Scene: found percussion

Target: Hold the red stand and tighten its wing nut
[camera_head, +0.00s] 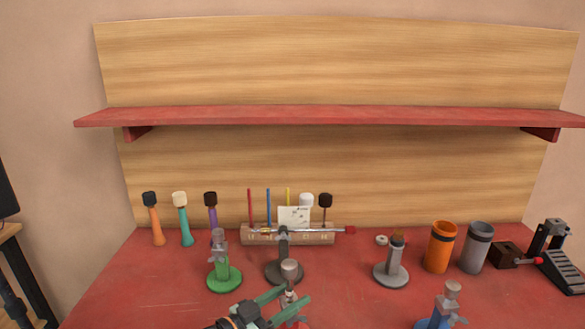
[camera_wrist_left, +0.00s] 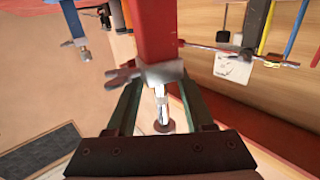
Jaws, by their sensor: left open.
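The red stand (camera_head: 290,298) is at the front middle of the table, with a grey rod and knob on top. Its red post (camera_wrist_left: 152,35) fills the upper middle of the left wrist view. The grey wing nut (camera_wrist_left: 124,75) shows there beside the metal collar at the post's end. My left gripper (camera_head: 295,294) is open, its two greenish fingers on either side of the stand near its upper part. I cannot tell whether a finger touches it. The stand's lower part is mostly hidden by the gripper. My right gripper is not in view.
A green stand (camera_head: 224,278), a dark grey stand (camera_head: 284,272) and a light grey stand (camera_head: 391,270) are behind, a blue one (camera_head: 440,312) to the right. Orange (camera_head: 440,248) and grey (camera_head: 476,248) cups stand at the right. A wooden rack (camera_head: 260,238) holds mallets and sticks.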

